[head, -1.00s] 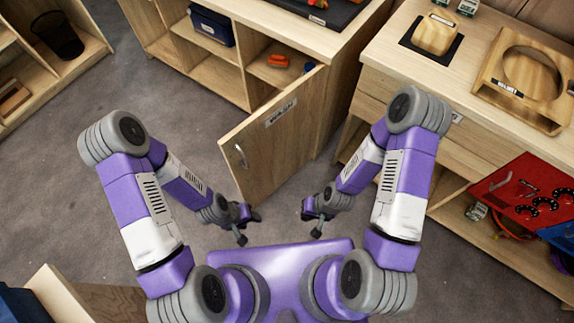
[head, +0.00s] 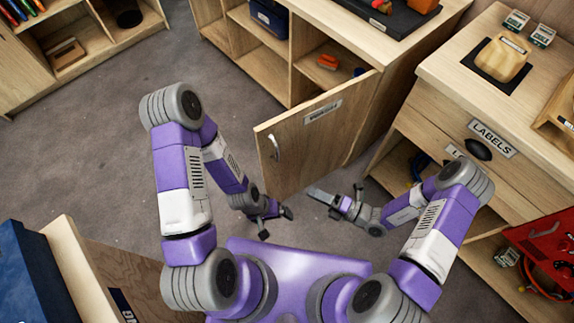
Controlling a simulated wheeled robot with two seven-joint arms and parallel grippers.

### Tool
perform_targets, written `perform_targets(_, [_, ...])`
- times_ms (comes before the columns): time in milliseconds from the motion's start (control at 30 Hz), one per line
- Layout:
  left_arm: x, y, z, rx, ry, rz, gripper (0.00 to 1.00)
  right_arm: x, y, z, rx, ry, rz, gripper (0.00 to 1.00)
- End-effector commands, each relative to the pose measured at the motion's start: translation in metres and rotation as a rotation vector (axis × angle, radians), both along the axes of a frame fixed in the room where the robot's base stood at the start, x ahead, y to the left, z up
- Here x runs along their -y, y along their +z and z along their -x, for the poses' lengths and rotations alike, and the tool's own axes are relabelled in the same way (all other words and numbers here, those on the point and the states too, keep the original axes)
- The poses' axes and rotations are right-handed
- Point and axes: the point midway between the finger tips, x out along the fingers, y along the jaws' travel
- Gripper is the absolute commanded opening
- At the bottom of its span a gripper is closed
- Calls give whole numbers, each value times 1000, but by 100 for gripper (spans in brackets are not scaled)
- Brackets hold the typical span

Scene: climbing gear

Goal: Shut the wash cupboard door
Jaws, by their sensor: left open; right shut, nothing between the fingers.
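The wash cupboard door (head: 312,150) is a pale wooden panel standing open. It juts out from the right side of the cupboard (head: 283,78), whose shelves show behind it. It has a metal handle (head: 274,148) near its free left edge and a label (head: 322,111) along its top. My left gripper (head: 276,224) is open and empty, below the door's lower left part in the picture. My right gripper (head: 322,196) is shut and empty, close to the door's bottom edge. I cannot tell whether it touches the door.
Inside the cupboard are an orange item (head: 327,62) and a blue bin (head: 269,17). A drawer unit with a LABELS drawer (head: 482,144) stands at right. A wooden cabinet with a blue top item (head: 30,280) is near at lower left. Grey floor (head: 110,150) is clear at left.

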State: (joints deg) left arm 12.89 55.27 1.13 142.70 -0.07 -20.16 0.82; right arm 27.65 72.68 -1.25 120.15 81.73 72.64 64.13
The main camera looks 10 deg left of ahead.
Motion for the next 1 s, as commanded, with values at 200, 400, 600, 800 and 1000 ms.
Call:
perform_targets(200, [0,-4,0,0,0,0,100,-8,2,-15,-35,-53,-43,0])
perform_targets(400, [0,-12,0,0,0,0,100,-45,5,-26,-33,-46,-41,0])
perform_targets(600, [0,-22,0,0,0,0,100,-85,8,-40,-30,-47,-40,0])
perform_targets(800, [0,-33,0,0,0,0,100,-102,11,-65,-27,-51,-38,0])
perform_targets(1000, [0,-36,0,0,0,0,100,-107,14,-77,-32,-51,-38,0])
